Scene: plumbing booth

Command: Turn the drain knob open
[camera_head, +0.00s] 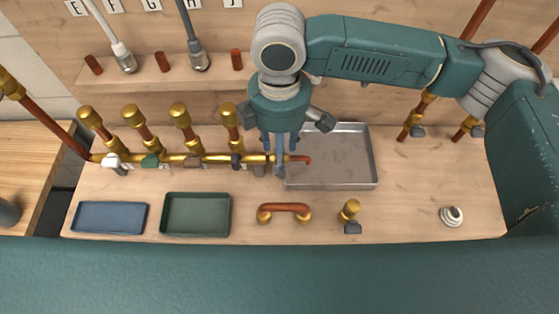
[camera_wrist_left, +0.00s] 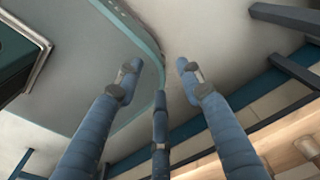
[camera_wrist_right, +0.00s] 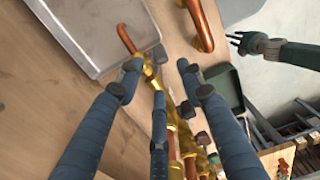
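The brass manifold (camera_head: 215,159) runs along the bench and ends in a short copper spout (camera_head: 303,159) over a metal tray. A small grey knob (camera_head: 258,170) sits near this spout end, partly hidden by my right gripper (camera_head: 277,158). This looks like the drain knob; its turn position is unclear. In the right wrist view my right gripper (camera_wrist_right: 158,72) has its fingers spread around the manifold's end, with a dark grey knob (camera_wrist_right: 159,53) close to the tips; contact cannot be told. My left gripper (camera_wrist_left: 158,68) is open and empty, away from the bench.
The metal tray (camera_head: 365,180) lies right of the manifold. Other knobs, white (camera_head: 115,163), green (camera_head: 151,160), brown (camera_head: 193,161) and dark (camera_head: 236,161), line it. Blue (camera_head: 110,217) and green (camera_head: 195,214) trays, a copper U-pipe (camera_head: 286,208) and a brass valve (camera_head: 349,210) lie in front.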

